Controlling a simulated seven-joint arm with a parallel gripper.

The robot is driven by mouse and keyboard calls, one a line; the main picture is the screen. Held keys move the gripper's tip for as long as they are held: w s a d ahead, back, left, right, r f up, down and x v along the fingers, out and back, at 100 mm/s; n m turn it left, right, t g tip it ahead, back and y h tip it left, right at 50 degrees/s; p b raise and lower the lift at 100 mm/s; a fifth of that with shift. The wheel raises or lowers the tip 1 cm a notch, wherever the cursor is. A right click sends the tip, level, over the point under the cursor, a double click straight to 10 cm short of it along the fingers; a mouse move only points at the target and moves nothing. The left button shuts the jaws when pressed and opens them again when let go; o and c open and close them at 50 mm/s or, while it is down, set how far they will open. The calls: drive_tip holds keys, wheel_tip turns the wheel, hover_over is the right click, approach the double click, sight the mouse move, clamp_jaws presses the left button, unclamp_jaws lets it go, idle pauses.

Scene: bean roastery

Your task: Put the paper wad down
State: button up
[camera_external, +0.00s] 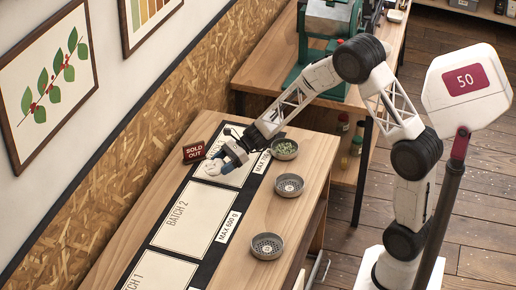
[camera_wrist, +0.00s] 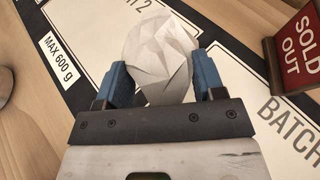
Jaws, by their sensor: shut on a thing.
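A crumpled white paper wad (camera_wrist: 158,58) is between the two blue fingers of my gripper (camera_wrist: 160,82) in the wrist view. My gripper is shut on it. In the external view my gripper (camera_external: 226,158) is over the far batch square of the black mat, with the paper wad (camera_external: 213,169) at its tip. I cannot tell whether the wad touches the mat or hangs just above it.
A SOLD OUT sign (camera_external: 193,151) stands close beside the wad, and also shows in the wrist view (camera_wrist: 298,50). A bowl with green beans (camera_external: 285,149), a middle bowl (camera_external: 289,186) and a near bowl (camera_external: 267,246) line the right. The BATCH 2 square (camera_external: 190,222) is empty.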

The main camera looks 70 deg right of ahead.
drive_tip(key=a+n+g, duration=0.1)
drive_tip(key=a, duration=0.3)
drive_tip(key=s+a+n+g+y, duration=0.1)
drive_tip(key=a, duration=0.3)
drive_tip(key=s+a+n+g, duration=0.1)
drive_tip(key=a, duration=0.2)
drive_tip(key=shift+s+a+y, duration=0.1)
drive_tip(key=shift+a+y, duration=0.3)
hover_over(177, 192)
drive_tip(key=shift+a+f, duration=0.1)
drive_tip(key=shift+f, duration=0.6)
drive_tip(key=shift+f, duration=0.15)
drive_tip(key=shift+f, duration=1.65)
drive_tip(key=shift+f, duration=0.15)
drive_tip(key=o, duration=0.9)
drive_tip(key=shift+r, duration=0.2)
